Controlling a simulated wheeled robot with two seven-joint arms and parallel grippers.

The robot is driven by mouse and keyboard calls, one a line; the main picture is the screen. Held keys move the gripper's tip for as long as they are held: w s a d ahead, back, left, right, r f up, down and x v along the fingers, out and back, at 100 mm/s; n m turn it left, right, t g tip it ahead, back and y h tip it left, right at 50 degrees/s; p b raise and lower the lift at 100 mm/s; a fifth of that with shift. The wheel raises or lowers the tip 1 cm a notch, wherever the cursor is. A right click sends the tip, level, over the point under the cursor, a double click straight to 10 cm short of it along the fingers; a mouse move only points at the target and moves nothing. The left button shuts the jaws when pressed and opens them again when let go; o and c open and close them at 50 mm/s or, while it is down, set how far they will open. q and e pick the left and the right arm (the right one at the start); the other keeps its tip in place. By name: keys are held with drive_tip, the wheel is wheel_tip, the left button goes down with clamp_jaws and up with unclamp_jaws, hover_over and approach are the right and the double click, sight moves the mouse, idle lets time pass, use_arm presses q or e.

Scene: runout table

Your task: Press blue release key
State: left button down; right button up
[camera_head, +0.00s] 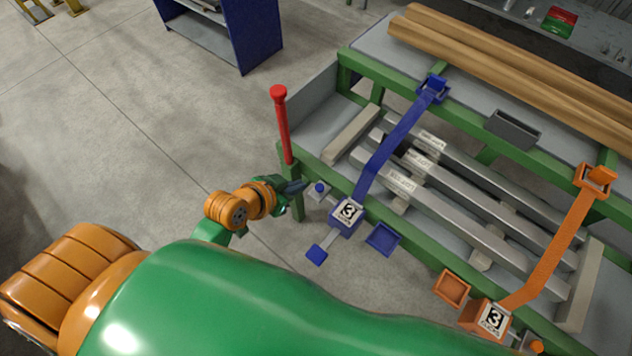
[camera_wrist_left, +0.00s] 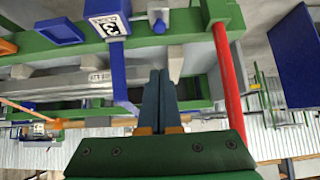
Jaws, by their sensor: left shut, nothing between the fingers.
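A blue ratchet box (camera_head: 347,214) with a white "3" label sits on the green rail. A round blue knob (camera_head: 319,187) stands on a small plate left of it, and a blue paddle (camera_head: 317,255) sticks out on a rod in front; I cannot tell for certain which is the release key. My left gripper (camera_head: 302,187) is shut and empty, with its tips just left of the knob and seemingly apart from it. In the left wrist view the shut fingers (camera_wrist_left: 161,72) point toward the knob (camera_wrist_left: 160,27), beside the labelled box (camera_wrist_left: 108,22). My right gripper is out of view.
A red post (camera_head: 282,125) stands close behind my left gripper. A blue strap (camera_head: 392,143) crosses metal bars (camera_head: 455,190). A blue tray (camera_head: 382,238) is right of the box. An orange ratchet (camera_head: 485,318) and strap are farther right.

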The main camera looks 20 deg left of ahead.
use_arm(q)
drive_tip(key=b, duration=0.3)
hover_over(322, 184)
drive_tip(key=s, duration=0.2)
drive_tip(key=f, duration=0.7)
drive_tip(key=shift+s+a+f, duration=0.2)
drive_tip(key=shift+a+f, duration=0.1)
drive_tip(key=shift+a, duration=0.1)
wheel_tip(322, 184, down, 3)
drive_tip(key=shift+s+a+r, duration=0.1)
drive_tip(key=shift+s+r, duration=0.05)
drive_tip(key=shift+r, duration=0.05)
drive_tip(key=shift+f+b, duration=0.35)
drive_tip(key=shift+f, duration=0.1)
